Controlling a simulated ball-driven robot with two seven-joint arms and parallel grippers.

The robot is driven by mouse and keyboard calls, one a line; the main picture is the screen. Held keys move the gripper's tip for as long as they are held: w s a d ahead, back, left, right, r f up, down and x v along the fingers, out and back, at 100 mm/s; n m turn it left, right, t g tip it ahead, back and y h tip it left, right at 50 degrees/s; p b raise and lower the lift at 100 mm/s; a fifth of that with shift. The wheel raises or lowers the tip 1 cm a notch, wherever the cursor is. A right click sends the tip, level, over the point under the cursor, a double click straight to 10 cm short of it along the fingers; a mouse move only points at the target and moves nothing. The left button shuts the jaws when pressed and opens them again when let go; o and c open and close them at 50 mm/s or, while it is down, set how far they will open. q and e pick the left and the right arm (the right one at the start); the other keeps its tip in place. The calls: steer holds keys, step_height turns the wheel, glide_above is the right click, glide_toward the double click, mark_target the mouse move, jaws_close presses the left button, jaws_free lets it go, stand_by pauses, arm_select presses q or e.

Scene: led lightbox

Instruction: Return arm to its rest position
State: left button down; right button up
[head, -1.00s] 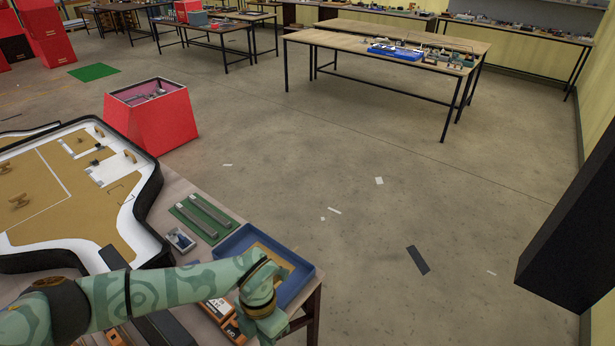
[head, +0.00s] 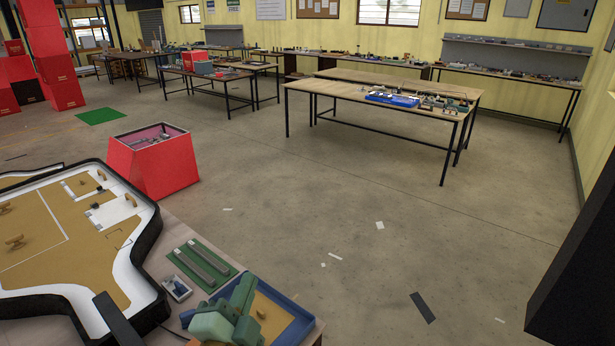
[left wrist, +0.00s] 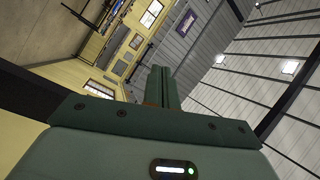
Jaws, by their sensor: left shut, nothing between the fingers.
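My left gripper (head: 243,288) is green and shows at the bottom of the head view, in front of the blue tray (head: 297,326). In the left wrist view its two fingers (left wrist: 160,80) are together with nothing between them, and walls and ceiling show beyond them. The fingers point up, away from the table. Most of my left arm is below the head view's edge. My right gripper is in neither view.
A guitar-shaped case (head: 150,240) lies on the workbench at left. A green mat with two grey bars (head: 203,262) and a small box (head: 177,288) lie beside the tray. A red bin (head: 160,165) stands behind.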

arm_select(q)
steer(key=s+a+f+n+g+y, duration=0.4)
steer(key=s+a+f+g, duration=0.3)
steer(key=a, duration=0.3)
steer(key=s+a+f+n+g+y, duration=0.35)
steer(key=s+a+f, duration=0.35)
steer(key=s+a, duration=0.25)
steer(key=s+d+f+g+h+b, duration=0.15)
steer(key=f+b, duration=0.35)
steer(key=f, duration=1.3)
steer(key=s+d+f+g+h+b, duration=0.1)
steer(key=s+d+f+g+b, duration=0.3)
steer(key=f, duration=1.4)
steer(key=s+a+f+n+g+h+b, duration=0.1)
steer(key=s+f+n+b, duration=0.2)
steer(key=s+f+b, duration=0.5)
steer(key=s+f, duration=0.5)
steer(key=f, duration=0.3)
steer(key=s+f, duration=0.5)
steer(key=f, duration=0.3)
steer(key=shift+g+h+b, duration=0.3)
steer(key=shift+h, duration=0.1)
